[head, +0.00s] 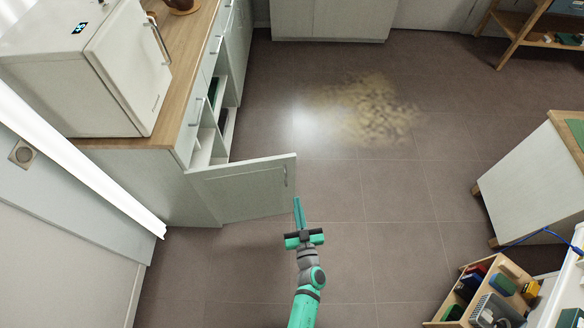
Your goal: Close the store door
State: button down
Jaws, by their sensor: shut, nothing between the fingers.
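The store door (238,190) is a pale grey cabinet door in the head view, left of centre. It stands wide open, swung out from the low cabinet over the floor. A small handle (286,176) is near its free edge. Behind it the cabinet opening (207,142) shows shelves with a few items, only partly visible. My green gripper (298,203) is shut and empty. It is just below and slightly right of the door's free edge in the picture. I cannot tell whether it touches the door.
A white appliance (110,70) stands on the wooden counter (190,60) above the cabinet. The tiled floor (390,190) is clear in the middle. A wooden organiser (450,310) with several items is at lower right, below a white-sided cabinet (530,175).

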aim_at(290, 160)
jog(key=w, duration=0.5)
jog(key=w+a, duration=0.1)
jog(key=w, duration=0.5)
jog(key=w+a, duration=0.1)
jog(key=w, duration=0.4)
jog(key=shift+w+a+f, duration=0.1)
jog(key=shift+w+f, duration=0.05)
jog(key=shift+f, duration=0.25)
jog(key=shift+y, duration=0.3)
